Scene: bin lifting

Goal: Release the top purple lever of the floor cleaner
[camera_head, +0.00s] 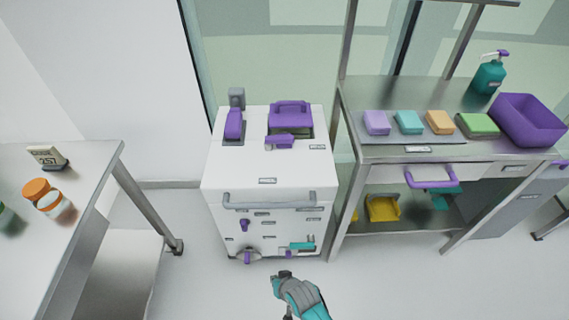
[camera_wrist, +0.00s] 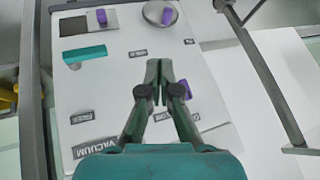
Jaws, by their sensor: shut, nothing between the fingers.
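The floor cleaner (camera_head: 300,181) is a white box on the floor with a grey front handle (camera_head: 282,200). On its front, a small upper purple lever (camera_head: 244,224) sits at the left, above a round disc with another purple knob (camera_head: 247,257). In the wrist view the front panel appears upside down, and the upper lever (camera_wrist: 187,90) shows just right of my fingertips, partly covered by a finger. My gripper (camera_head: 284,274) is in front of the cleaner's lower front; its fingertips (camera_wrist: 160,66) are together and empty. I cannot tell whether they touch the panel.
On the cleaner's top are a purple lever-like part (camera_head: 234,125) and a purple-handled lid (camera_head: 290,113). A teal bar (camera_head: 301,245) is on its front right. A metal cart (camera_head: 400,155) stands close at right, a table (camera_head: 85,165) at left. The floor in front is clear.

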